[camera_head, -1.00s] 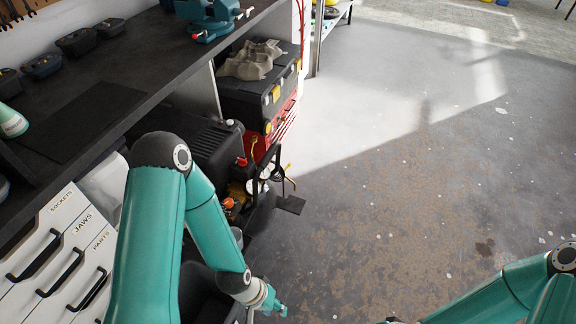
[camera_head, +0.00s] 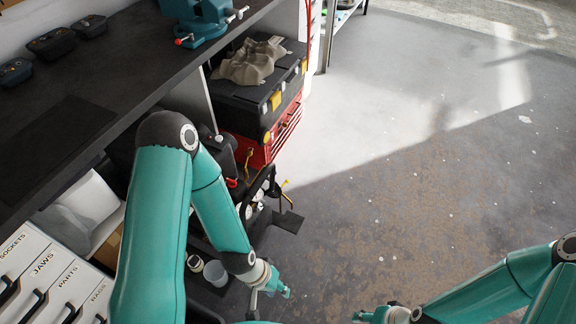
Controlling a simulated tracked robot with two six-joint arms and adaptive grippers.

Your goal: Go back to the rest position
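My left arm comes in from the left and bends down to its gripper (camera_head: 279,288), which hangs over the floor beside the bench. It is small in view and I cannot tell whether its fingers are open or shut. No held object can be made out. My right arm comes in from the lower right. Its gripper (camera_head: 368,316) is at the bottom edge, partly cut off, and its fingers are not clear. The two grippers are apart.
The dark workbench (camera_head: 110,75) runs along the left, with a teal vise (camera_head: 203,22). Labelled drawers (camera_head: 40,285) are at lower left. Under the bench are a black toolbox (camera_head: 248,97), a red tool chest (camera_head: 285,133) and cups (camera_head: 215,273). The floor (camera_head: 430,200) is open at right.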

